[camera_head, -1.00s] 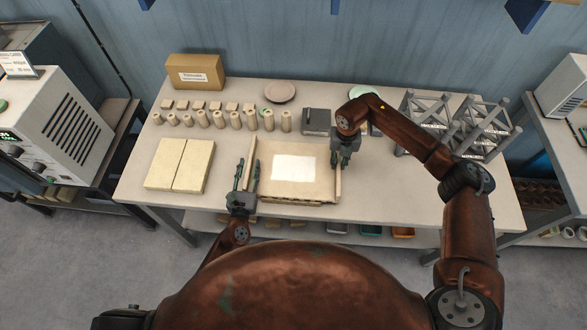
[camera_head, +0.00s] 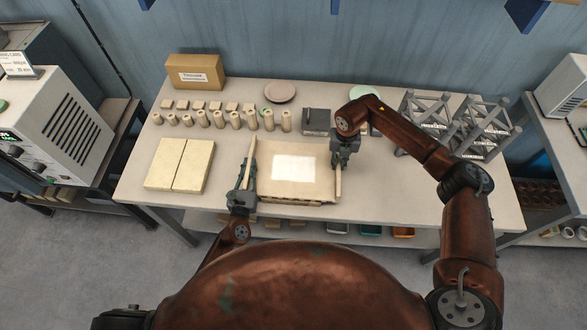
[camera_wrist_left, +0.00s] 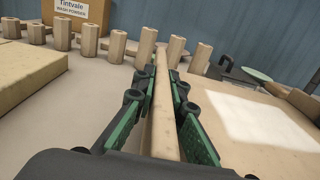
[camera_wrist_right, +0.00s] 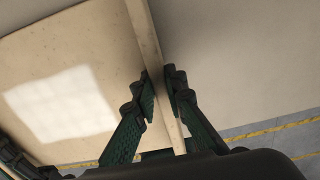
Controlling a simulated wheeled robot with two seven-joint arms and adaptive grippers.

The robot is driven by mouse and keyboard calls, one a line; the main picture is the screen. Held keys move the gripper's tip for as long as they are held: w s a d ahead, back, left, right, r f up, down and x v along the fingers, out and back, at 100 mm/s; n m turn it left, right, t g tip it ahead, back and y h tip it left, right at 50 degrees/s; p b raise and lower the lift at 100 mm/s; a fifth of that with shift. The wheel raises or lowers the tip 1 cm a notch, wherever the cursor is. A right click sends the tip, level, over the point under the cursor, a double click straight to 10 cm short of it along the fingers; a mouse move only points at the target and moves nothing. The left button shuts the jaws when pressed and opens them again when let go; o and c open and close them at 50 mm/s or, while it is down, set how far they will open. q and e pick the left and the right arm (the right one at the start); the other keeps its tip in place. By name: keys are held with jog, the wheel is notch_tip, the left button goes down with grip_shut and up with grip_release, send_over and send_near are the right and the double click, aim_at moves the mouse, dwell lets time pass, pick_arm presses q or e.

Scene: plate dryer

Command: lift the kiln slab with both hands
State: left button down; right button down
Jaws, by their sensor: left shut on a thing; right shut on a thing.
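The kiln slab (camera_head: 290,191) is a broad beige board with a pale bright patch, lying at the table's front edge. A raised strip runs along its left side (camera_head: 252,146) and another along its right side (camera_head: 338,188). My left gripper (camera_head: 248,170) is shut on the left strip; its green-padded fingers lie on both sides of the strip in the left wrist view (camera_wrist_left: 166,90). My right gripper (camera_head: 341,160) is shut on the right strip, with a finger on each side in the right wrist view (camera_wrist_right: 160,85). I cannot see clear space under the slab.
Two cream slabs (camera_head: 180,165) lie left of the kiln slab. Several posts (camera_head: 236,118) stand behind it, with a cardboard box (camera_head: 195,72), a pink plate (camera_head: 280,92) and a grey box (camera_head: 316,121). Grey racks (camera_head: 480,125) stand at right. The front right table is clear.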

pick_arm(q)
jog(key=shift+r, duration=0.25)
pick_arm(e)
jog(key=shift+w+r, duration=0.15)
jog(key=shift+r, duration=0.1)
